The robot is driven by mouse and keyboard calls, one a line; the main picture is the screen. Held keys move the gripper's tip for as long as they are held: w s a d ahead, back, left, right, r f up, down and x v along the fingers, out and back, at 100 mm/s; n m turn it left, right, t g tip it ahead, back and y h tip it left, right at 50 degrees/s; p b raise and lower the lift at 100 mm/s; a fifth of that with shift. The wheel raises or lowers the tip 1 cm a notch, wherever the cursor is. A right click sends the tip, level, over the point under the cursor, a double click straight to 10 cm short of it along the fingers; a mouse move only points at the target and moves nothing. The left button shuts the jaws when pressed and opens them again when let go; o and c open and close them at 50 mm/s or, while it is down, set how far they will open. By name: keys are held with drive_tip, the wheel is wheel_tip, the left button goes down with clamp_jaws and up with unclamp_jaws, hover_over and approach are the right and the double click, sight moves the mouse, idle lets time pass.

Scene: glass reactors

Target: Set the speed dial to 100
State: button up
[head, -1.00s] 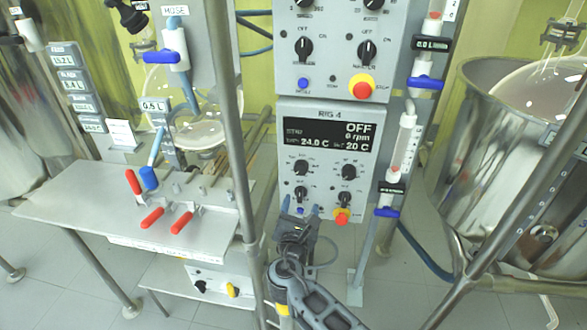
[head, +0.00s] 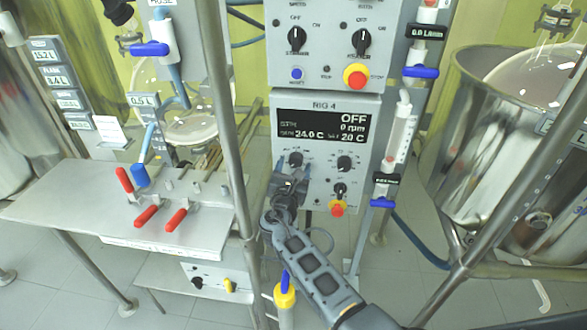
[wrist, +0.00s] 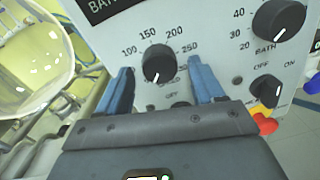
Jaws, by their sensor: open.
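The speed dial (wrist: 158,60) is a round black knob in the wrist view, with printed marks 100, 150, 200 and 250 around its top. Its white pointer line is at the bottom, pointing down and slightly left, away from the 100 mark. My gripper (wrist: 161,72) is open, with one blue finger at each side of the dial and visible gaps between. I cannot tell how far the fingertips are from the panel. In the head view the dial (head: 296,158) is at the upper left of the lower panel's knobs, just above my gripper (head: 293,172). The display (head: 322,130) reads OFF, 0 rpm.
The bath dial (wrist: 279,20) and an on/off switch (wrist: 266,91) are to the right of the speed dial. A red stop button (head: 337,210) is low on the panel. A metal post (head: 233,130) stands left of the arm, and a valve tube (head: 398,135) stands right of the panel.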

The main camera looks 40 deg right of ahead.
drive_tip(key=c, duration=1.1)
drive_tip(key=shift+o, duration=0.2)
drive_tip(key=shift+m+b, duration=0.3)
drive_tip(key=shift+b, duration=0.05)
drive_tip(key=m+b, duration=0.2)
drive_tip(key=shift+f+m, duration=0.15)
drive_tip(key=shift+m, duration=0.25)
drive_tip(key=m+b, duration=0.5)
drive_tip(key=shift+y, duration=0.3)
drive_tip(key=m+b, duration=0.4)
drive_tip(key=m, duration=0.1)
drive_tip(key=shift+b, duration=0.35)
drive_tip(key=shift+r+m+b, duration=0.25)
drive_tip(key=shift+m+b, duration=1.1)
drive_tip(key=shift+m, duration=0.45)
